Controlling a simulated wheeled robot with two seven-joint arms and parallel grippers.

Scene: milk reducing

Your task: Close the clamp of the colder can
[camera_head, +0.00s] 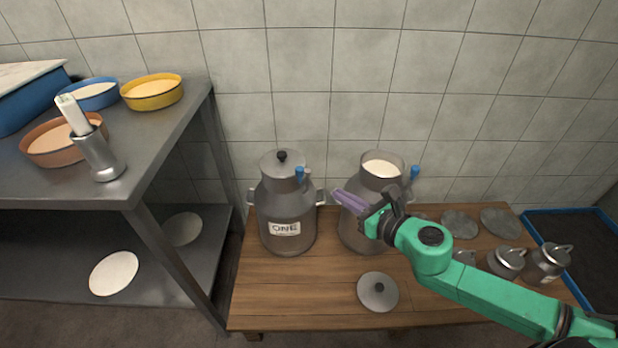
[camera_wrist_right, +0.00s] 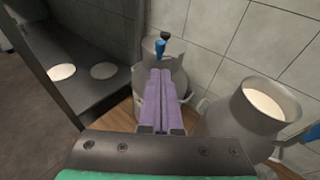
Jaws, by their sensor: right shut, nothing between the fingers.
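A grey metal milk can (camera_head: 287,215) with a label and a lid (camera_head: 282,163) on top stands on the left of the wooden table. A blue-tipped clamp (camera_head: 299,173) is at its right shoulder; it also shows in the right wrist view (camera_wrist_right: 160,48). A second can (camera_head: 352,232) stands to its right, open, with white milk inside (camera_head: 381,168). Its blue-tipped clamp (camera_head: 414,172) is on its right side. My right gripper (camera_head: 338,194), with purple fingers, is shut and empty in front of the open can, pointing left toward the lidded can. My left gripper is not in view.
A loose lid (camera_head: 378,291) lies on the wooden table (camera_head: 290,300) in front of the open can. Small metal cans (camera_head: 506,262) and flat grey discs stand or lie at the right. A metal shelf (camera_head: 150,170) with colored bowls is at the left. A blue-rimmed tray (camera_head: 561,212) is at far right.

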